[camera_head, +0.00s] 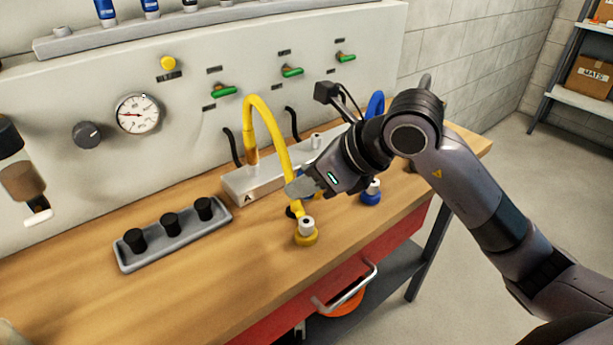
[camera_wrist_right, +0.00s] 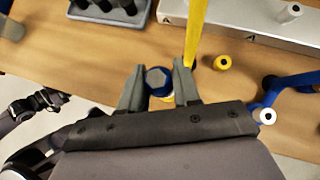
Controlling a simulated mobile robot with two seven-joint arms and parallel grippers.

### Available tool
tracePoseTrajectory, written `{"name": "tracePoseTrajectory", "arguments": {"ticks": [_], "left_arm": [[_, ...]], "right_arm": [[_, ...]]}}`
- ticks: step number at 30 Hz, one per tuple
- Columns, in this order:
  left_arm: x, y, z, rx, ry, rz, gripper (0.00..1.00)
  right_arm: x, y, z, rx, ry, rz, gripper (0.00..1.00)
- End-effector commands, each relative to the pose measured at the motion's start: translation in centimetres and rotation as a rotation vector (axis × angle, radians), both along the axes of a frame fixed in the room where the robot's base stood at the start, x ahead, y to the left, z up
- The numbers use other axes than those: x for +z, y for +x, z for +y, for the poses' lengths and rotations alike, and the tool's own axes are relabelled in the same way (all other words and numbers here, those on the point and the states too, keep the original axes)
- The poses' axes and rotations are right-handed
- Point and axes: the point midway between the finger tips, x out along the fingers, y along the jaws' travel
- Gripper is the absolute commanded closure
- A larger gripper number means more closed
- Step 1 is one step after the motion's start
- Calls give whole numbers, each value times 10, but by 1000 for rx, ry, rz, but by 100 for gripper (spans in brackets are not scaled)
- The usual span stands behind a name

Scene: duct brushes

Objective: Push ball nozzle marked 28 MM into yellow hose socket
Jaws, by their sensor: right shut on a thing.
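In the wrist view my right gripper (camera_wrist_right: 159,84) is shut on a small blue-grey piece with a six-sided top (camera_wrist_right: 157,79), apparently the ball nozzle; no marking is readable. Some yellow shows just below it, and I cannot tell what that belongs to. A yellow collar with a pale centre (camera_head: 306,238) stands in front. Dark parts of my left arm show in the wrist view.
A blue collar with a pale centre (camera_head: 371,197) stands to the right, by the blue hose (camera_head: 376,103). The grey tray (camera_head: 127,262) holds black plugs at the left. A pale block marked A (camera_head: 236,184) lies behind. The front left bench top is clear.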

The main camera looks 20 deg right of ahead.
Motion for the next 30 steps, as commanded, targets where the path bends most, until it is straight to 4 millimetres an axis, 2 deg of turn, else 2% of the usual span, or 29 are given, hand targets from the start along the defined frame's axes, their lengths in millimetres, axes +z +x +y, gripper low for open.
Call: {"name": "tracePoseTrajectory", "arguments": {"ticks": [9, 15, 30], "left_arm": [[-22, 0, -2, 0, -7, 7, 57], [-26, 1, -6, -3, -18, 8, 57], [-26, 3, -7, -7, -20, 9, 57]], "right_arm": [[-32, 0, 0, 1, 1, 0, 99], [-47, 0, 0, 0, 1, 1, 99], [-50, 0, 0, 0, 1, -1, 99]]}}
